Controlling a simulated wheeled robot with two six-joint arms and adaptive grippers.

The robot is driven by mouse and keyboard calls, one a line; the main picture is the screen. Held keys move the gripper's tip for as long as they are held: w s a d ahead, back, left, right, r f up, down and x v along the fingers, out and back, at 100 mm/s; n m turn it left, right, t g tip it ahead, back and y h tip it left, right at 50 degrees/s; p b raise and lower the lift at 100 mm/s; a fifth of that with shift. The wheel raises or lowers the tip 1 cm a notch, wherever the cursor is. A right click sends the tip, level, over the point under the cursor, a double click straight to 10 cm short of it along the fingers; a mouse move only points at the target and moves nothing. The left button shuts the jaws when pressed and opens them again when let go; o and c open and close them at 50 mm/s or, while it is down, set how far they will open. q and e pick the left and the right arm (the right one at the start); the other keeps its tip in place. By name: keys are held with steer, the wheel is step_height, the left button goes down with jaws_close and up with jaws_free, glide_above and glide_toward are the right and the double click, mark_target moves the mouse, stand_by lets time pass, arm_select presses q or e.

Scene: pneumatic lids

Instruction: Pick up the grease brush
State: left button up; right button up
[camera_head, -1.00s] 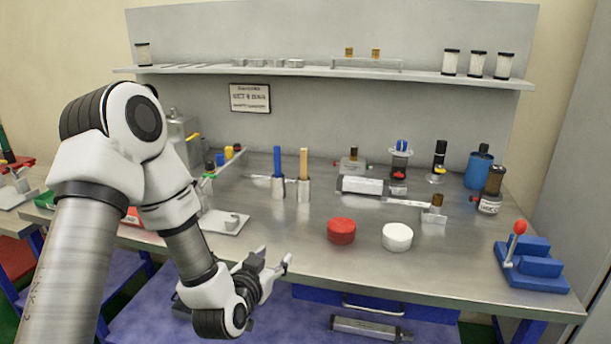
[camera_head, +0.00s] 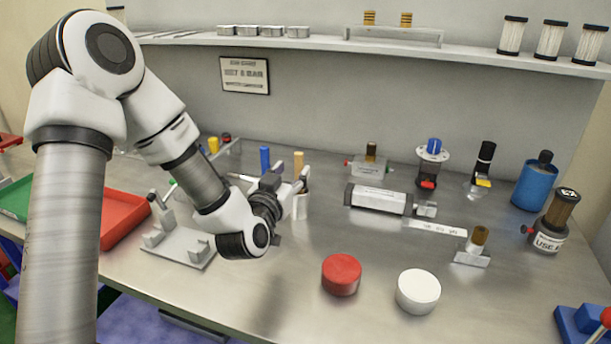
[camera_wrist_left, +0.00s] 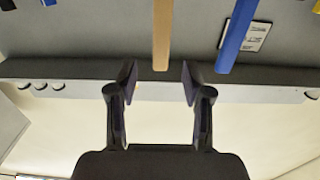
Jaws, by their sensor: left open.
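Two upright handles stand in metal cups at the middle of the bench: a tan one (camera_head: 298,160) and a blue one (camera_head: 265,158). I cannot tell for sure which is the grease brush; the bristles are hidden. The tan handle's cup (camera_head: 301,207) shows just right of my left gripper (camera_head: 287,183). That gripper is open and in front of the handles, partly covering them. In the left wrist view the tan handle (camera_wrist_left: 162,35) lies in line with the gap between the open fingers (camera_wrist_left: 160,82), and the blue handle (camera_wrist_left: 238,35) is to the right. My right gripper is out of view.
A red round lid (camera_head: 341,274) and a white one (camera_head: 418,291) lie at the front. A grey fixture (camera_head: 180,247) stands left of the gripper. A grey cylinder block (camera_head: 378,199) sits to the right. A shelf (camera_head: 460,52) runs along the back wall.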

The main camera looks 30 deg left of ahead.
mark_target(298, 162)
arm_select(q)
steer(key=shift+w+r, duration=0.2)
steer(key=shift+r, duration=0.2)
steer(key=shift+w+a+r+p, duration=0.1)
steer(key=shift+w+p, duration=0.2)
steer(key=shift+w, duration=0.05)
steer(key=x, duration=0.2)
steer(key=f+x, duration=0.1)
steer(key=x, duration=0.2)
steer(key=shift+p, duration=0.4)
steer(key=shift+s+r, duration=0.1)
steer(key=shift+s, duration=0.3)
steer(key=c, duration=0.4)
jaws_close()
